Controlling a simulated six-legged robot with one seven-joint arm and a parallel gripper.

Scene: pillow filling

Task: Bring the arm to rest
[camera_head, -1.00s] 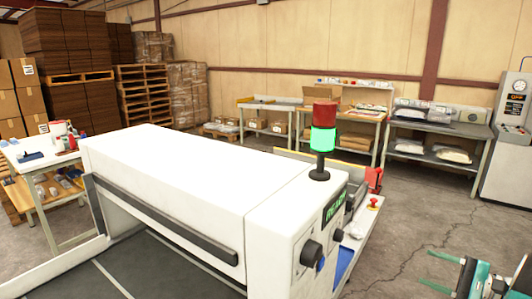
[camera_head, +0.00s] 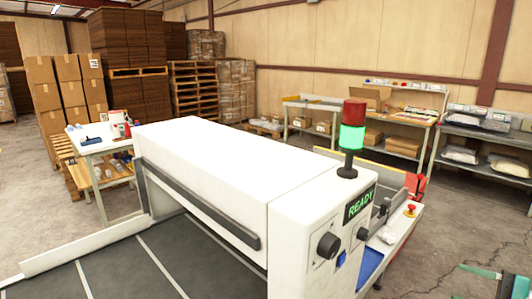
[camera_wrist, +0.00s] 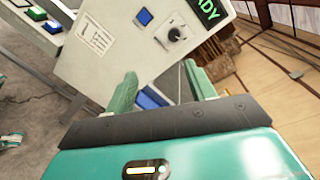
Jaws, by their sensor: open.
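My gripper (camera_wrist: 161,84) is open and empty in the wrist view, with its two green fingers apart. Beyond the fingers is the white machine's control panel, tilted in the picture, with a dark knob, a blue button and a green display. The rest of my arm is out of the head view.
The white machine (camera_head: 215,165) fills the middle, with a lit green and red lamp (camera_head: 352,135) and a "READY" display. A dark belt (camera_head: 150,265) lies in front. A white table (camera_head: 100,143) stands left. Bare concrete floor (camera_head: 460,225) lies right.

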